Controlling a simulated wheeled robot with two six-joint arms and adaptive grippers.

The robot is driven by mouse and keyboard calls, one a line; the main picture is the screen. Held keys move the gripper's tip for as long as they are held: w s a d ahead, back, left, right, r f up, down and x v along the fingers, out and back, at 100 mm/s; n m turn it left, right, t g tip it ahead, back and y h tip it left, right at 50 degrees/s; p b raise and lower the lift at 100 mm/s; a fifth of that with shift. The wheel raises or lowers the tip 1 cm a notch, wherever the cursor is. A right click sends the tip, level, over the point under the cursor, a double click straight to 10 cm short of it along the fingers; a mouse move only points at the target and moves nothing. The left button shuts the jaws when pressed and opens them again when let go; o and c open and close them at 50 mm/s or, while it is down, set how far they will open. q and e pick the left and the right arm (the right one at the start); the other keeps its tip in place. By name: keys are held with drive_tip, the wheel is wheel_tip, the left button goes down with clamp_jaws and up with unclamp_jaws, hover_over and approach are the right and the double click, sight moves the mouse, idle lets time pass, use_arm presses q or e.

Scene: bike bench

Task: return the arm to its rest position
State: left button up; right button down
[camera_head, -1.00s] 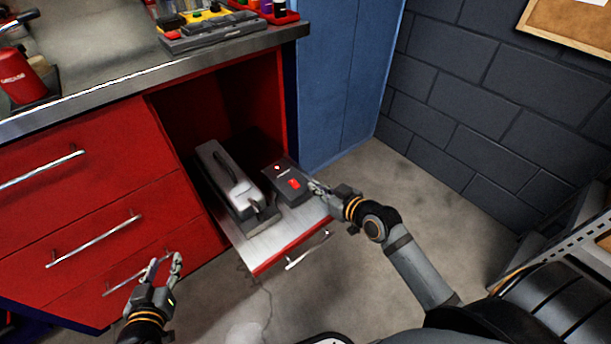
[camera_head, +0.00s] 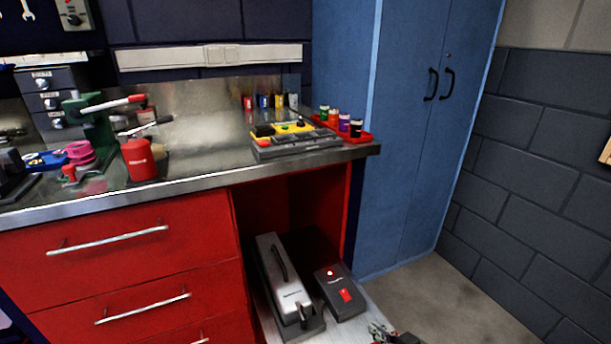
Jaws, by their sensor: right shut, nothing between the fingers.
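My right gripper (camera_head: 380,332) shows at the bottom edge of the head view, right of centre. It is shut and empty, just below and right of a dark box with a red switch (camera_head: 341,291), apart from it as far as I can see. The rest of my right arm is cut off by the frame edge. My left gripper is out of view.
A grey machine with a handle (camera_head: 283,280) stands beside the dark box on the pulled-out shelf (camera_head: 362,312) of the red bench. The steel worktop (camera_head: 205,165) holds tools and a red tray (camera_head: 357,136). A blue cabinet (camera_head: 405,130) stands right; floor is free before it.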

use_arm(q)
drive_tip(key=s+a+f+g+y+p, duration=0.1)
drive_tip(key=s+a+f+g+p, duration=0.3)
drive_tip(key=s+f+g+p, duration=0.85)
use_arm(e)
drive_tip(key=s+d+f+m+g+h, duration=0.35)
drive_tip(key=s+f+g, duration=0.65)
drive_tip(key=s+f, duration=0.9)
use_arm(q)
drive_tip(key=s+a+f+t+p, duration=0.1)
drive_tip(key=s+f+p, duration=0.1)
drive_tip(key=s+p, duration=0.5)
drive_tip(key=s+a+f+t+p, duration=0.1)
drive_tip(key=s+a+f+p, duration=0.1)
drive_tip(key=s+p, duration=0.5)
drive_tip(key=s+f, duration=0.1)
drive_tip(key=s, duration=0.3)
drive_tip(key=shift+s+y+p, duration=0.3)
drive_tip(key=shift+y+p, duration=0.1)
use_arm(e)
drive_tip(key=s+d+h, duration=0.1)
drive_tip(key=s+d, duration=0.2)
drive_tip(key=s, duration=1.3)
drive_tip(key=shift+s+d+r, duration=0.15)
drive_tip(key=shift+s+r, duration=0.2)
drive_tip(key=shift+r, duration=0.05)
